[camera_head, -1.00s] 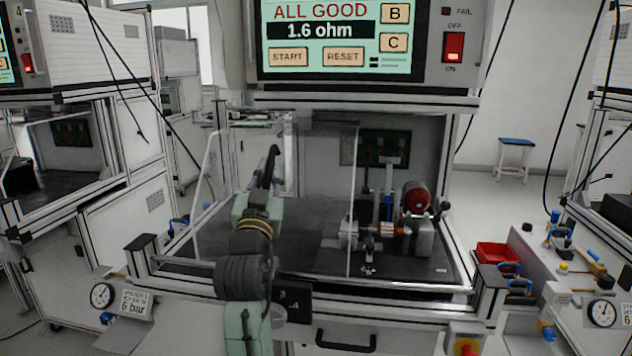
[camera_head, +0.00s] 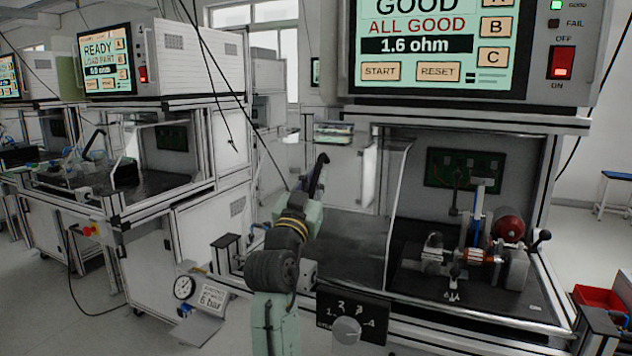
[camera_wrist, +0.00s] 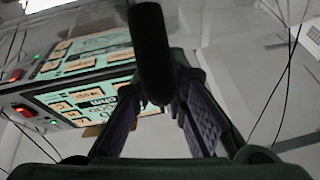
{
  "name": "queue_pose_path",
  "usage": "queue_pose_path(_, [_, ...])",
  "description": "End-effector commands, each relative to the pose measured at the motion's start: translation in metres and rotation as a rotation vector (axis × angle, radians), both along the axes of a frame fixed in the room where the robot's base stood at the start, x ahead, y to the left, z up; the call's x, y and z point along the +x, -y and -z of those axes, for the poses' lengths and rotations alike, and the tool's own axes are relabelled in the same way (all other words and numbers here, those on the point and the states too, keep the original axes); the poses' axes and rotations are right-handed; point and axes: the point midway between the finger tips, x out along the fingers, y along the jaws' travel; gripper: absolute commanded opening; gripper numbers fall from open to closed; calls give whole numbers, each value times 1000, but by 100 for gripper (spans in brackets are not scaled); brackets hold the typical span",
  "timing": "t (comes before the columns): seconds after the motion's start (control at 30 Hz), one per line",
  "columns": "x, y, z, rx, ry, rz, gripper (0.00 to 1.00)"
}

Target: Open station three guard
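The guard (camera_head: 398,200) of the station straight ahead is a clear panel with a pale upright edge, standing across the left part of the work bay. My gripper (camera_head: 319,178) is at its left in the head view, in front of the bay. In the wrist view a thick black bar, seemingly the guard's handle (camera_wrist: 151,45), lies between the two fingers of my gripper (camera_wrist: 157,85), which appear closed on it. The exact finger contact is partly hidden by the bar.
The test fixture (camera_head: 468,255) with a red-ended motor stands uncovered in the bay's right part. The screen (camera_head: 430,45) reads ALL GOOD. Another station (camera_head: 150,165) stands at left.

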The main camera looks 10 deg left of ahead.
Motion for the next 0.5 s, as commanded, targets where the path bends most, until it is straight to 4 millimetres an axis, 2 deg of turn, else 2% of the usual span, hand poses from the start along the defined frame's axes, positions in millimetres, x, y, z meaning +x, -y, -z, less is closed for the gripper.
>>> queue_pose_path(0.23, [0,1,0,0,0,1,32])
queue_pose_path(0.5, [0,1,0,0,1,1,32])
